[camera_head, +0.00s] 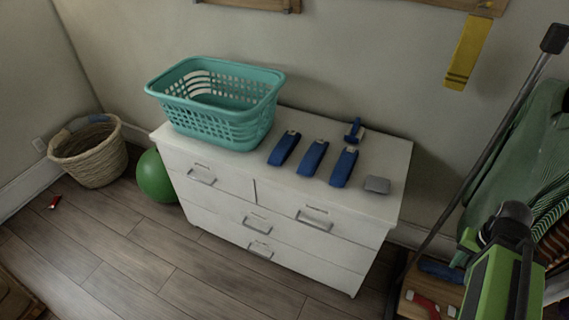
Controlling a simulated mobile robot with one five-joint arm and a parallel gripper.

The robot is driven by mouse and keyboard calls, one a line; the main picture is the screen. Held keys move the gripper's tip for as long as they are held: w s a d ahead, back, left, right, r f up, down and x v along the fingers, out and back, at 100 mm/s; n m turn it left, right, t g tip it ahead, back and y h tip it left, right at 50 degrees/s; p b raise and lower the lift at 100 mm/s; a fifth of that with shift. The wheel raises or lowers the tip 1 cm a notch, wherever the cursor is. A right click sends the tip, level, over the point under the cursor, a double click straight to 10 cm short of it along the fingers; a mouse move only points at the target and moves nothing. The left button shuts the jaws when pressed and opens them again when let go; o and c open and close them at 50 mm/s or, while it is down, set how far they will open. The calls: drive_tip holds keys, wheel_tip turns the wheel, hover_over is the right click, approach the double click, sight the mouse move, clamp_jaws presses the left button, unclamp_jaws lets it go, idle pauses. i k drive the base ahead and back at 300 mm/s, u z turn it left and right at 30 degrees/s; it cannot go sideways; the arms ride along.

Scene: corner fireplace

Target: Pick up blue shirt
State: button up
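I cannot make out a blue shirt for certain. A bluish patch (78,124) shows on the rim of the wicker basket (88,163) at the left; I cannot tell whether it is cloth or part of the basket. A green garment-like cloth (520,145) hangs at the right edge, partly cut off. Several small blue items, such as the one at the left of the row (284,148), lie on the white dresser (330,200) and do not look like clothing. My gripper is not recognisable in this view.
A teal laundry basket (222,101) stands on the dresser. A green ball (155,177) rests beside it on the floor. A long pole (482,158) and a green-and-black device (500,260) crowd the right side.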

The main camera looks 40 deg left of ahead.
sight(343, 170)
drive_tip(key=u, duration=0.65)
drive_tip(key=k, duration=0.15)
drive_tip(key=u, duration=1.15)
drive_tip(key=i, duration=0.75)
drive_tip(key=u, duration=0.05)
